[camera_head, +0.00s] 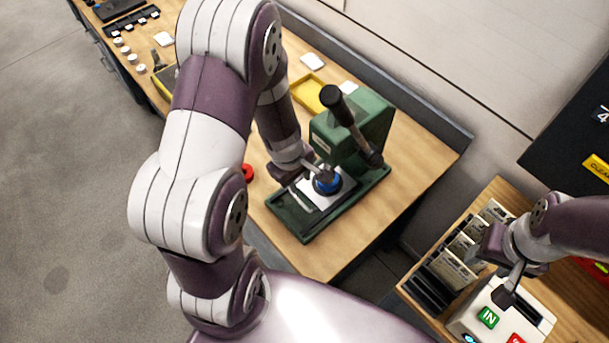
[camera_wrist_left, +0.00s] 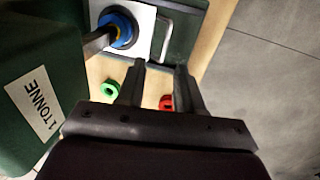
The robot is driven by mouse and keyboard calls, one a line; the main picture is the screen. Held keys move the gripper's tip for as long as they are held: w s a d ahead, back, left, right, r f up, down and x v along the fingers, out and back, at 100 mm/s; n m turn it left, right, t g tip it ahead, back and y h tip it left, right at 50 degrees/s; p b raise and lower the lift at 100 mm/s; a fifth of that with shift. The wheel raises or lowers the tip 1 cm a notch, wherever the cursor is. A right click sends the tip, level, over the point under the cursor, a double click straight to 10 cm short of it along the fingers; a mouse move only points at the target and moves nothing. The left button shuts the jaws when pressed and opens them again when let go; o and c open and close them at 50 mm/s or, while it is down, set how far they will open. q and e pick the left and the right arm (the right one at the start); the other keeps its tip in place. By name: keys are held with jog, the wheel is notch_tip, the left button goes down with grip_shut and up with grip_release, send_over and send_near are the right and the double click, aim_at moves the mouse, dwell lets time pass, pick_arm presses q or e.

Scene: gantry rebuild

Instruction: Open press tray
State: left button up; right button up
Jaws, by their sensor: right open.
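The green press (camera_head: 352,130) stands on the wooden bench with its black-knobbed lever (camera_head: 336,100) raised. Its white tray (camera_head: 312,196) lies on the green base under the blue ram pad (camera_head: 326,182). In the left wrist view the tray (camera_wrist_left: 143,22) carries a metal loop handle (camera_wrist_left: 166,36), just beyond my fingertips. My left gripper (camera_wrist_left: 159,66) is open, its two fingers apart with nothing between them. In the head view my left gripper (camera_head: 290,178) is beside the tray's handle side; contact cannot be told. My right gripper (camera_head: 508,284) is open over a white box.
A red ring (camera_wrist_left: 166,102) and a green ring (camera_wrist_left: 110,88) lie on the bench near the press. A yellow tray (camera_head: 308,93) is behind the press. The white box (camera_head: 475,318) with an IN label and a card rack (camera_head: 450,262) stand at lower right.

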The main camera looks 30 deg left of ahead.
pick_arm(q)
jog(key=b, duration=0.3)
send_near(306, 208)
jog(key=s+d+f, duration=0.1)
jog(key=w+f, duration=0.1)
jog(key=f, duration=0.1)
jog(key=w+f, duration=0.1)
jog(key=f, duration=0.1)
jog(key=w+f, duration=0.1)
jog(key=f, duration=0.1)
jog(key=shift+a+f, duration=0.2)
jog(key=shift+a, duration=0.2)
jog(key=shift+s+d, duration=0.15)
jog(key=shift+s, duration=0.05)
jog(key=shift+s+d+r, duration=0.1)
jog(key=shift+s+d, duration=0.15)
jog(key=shift+s, duration=0.15)
jog(key=shift+w+a, duration=0.15)
jog(key=shift+w, duration=0.15)
grip_shut()
jog(key=shift+s+b, duration=0.1)
jog(key=shift+b, duration=0.2)
pick_arm(e)
jog(key=s+f, duration=0.1)
jog(key=s+d+f, duration=0.1)
jog(key=f, duration=0.1)
jog(key=shift+s+d+f, duration=0.15)
jog(key=shift+s+f, duration=0.1)
jog(key=shift+f, duration=0.05)
